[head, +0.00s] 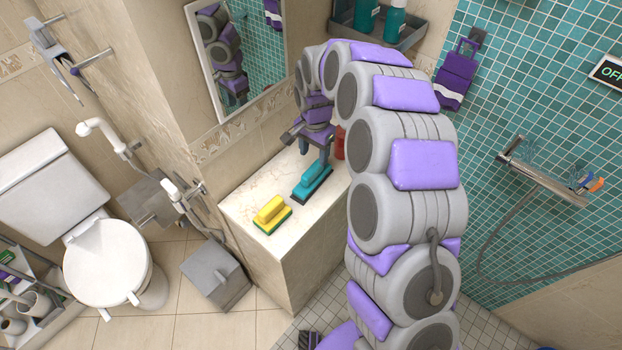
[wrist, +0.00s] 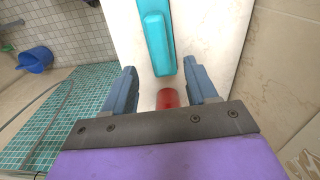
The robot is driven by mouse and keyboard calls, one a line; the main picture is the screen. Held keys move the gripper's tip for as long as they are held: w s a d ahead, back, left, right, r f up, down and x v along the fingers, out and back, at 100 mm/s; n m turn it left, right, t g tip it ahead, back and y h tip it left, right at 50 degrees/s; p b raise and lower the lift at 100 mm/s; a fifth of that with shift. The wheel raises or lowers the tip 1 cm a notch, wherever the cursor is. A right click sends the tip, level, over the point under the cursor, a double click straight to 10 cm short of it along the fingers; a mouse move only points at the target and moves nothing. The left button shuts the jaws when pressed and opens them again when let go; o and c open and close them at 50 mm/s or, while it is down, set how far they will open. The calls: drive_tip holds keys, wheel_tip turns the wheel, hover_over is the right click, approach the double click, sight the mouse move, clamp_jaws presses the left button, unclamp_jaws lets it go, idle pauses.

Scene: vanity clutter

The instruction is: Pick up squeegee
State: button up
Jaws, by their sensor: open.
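A teal tool with a long handle and a dark base (head: 313,181) lies on the pale counter (head: 244,205); I take it to be the squeegee. My gripper (head: 315,158) is open over the counter, close to the tool's far end. In the wrist view the teal handle (wrist: 157,40) lies ahead, its near end about between my open fingertips (wrist: 160,68). I cannot tell whether the fingers touch it. A red cylinder (wrist: 168,98) shows between the fingers, nearer my palm; the head view shows it beside my gripper (head: 340,143).
A yellow and green scrubber (head: 271,212) lies on the counter left of the teal tool. A mirror (head: 240,55) hangs behind. A shelf with teal bottles (head: 367,15) is at the top. A toilet (head: 107,262) and grey bin (head: 215,273) stand left.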

sight(314, 168)
drive_tip(key=shift+d+f, duration=0.5)
drive_tip(key=shift+f, duration=0.4)
drive_tip(key=shift+s+a+f, duration=0.1)
drive_tip(key=shift+a+f, duration=0.25)
drive_tip(key=f, duration=0.1)
drive_tip(key=a+f+b, duration=0.1)
drive_tip(key=f, duration=0.2)
drive_tip(key=shift+s+a+f, duration=0.1)
drive_tip(key=shift+a+f, duration=0.15)
drive_tip(key=shift+d+f, duration=0.15)
drive_tip(key=shift+d, duration=0.65)
drive_tip(key=shift+c, duration=0.6)
drive_tip(key=shift+a, duration=0.65)
drive_tip(key=c, duration=0.6)
drive_tip(key=shift+c, duration=0.8)
drive_tip(key=shift+d, duration=0.25)
clamp_jaws()
drive_tip(key=shift+d, duration=0.2)
drive_tip(key=shift+a+r, duration=0.25)
drive_tip(key=shift+r, duration=0.7)
wheel_tip(314, 168, up, 2)
drive_tip(key=shift+a+p, duration=0.1)
drive_tip(key=shift+p, duration=0.25)
drive_tip(key=s+d+r+p, duration=0.1)
drive_tip(key=s, duration=1.5)
drive_tip(key=shift+d+p, duration=0.3)
